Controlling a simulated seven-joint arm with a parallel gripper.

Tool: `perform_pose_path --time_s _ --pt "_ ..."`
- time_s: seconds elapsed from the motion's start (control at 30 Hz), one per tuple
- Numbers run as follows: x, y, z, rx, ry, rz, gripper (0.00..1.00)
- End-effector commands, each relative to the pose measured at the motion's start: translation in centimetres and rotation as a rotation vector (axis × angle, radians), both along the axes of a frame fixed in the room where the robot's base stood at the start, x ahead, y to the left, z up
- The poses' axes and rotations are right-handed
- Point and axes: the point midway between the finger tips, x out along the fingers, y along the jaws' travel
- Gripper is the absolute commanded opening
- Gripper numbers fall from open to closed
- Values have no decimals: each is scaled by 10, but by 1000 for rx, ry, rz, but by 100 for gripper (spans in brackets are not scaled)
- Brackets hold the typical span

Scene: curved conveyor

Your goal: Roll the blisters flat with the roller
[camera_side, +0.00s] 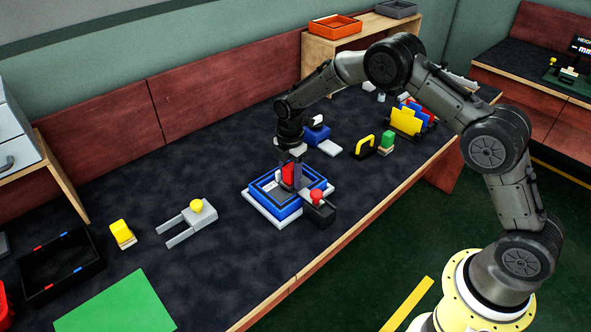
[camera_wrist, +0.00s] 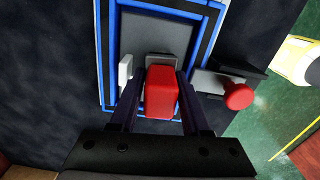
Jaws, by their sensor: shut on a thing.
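My gripper (camera_side: 288,178) is shut on a red block-shaped handle (camera_wrist: 161,92), which I take to be the roller's grip. The handle is between the two dark fingers, over a blue-rimmed tray (camera_side: 264,204) with a grey inner panel (camera_wrist: 150,36). A small grey piece shows just beyond the handle in the wrist view, and a pale piece (camera_wrist: 125,72) is at its left. My fingers and the handle hide what lies under them. I cannot make out the roller's drum, any blisters, or whether the roller touches the panel.
A red knob (camera_side: 316,195) on a dark and grey fixture stands at the tray's right edge, close to my fingers. A grey forked piece with a yellow knob (camera_side: 196,205) lies left. A black tray (camera_side: 60,268) and green mat (camera_side: 115,305) are further left. Coloured items stand behind right.

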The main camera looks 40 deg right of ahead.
Motion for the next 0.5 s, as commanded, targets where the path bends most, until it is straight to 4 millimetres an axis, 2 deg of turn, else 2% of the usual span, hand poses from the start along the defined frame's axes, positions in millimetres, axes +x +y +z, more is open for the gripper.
perform_pose_path --time_s 0.2,0.5 --pt "0 21 0 0 2 2 2" --pt "-1 -10 0 0 2 -2 2"
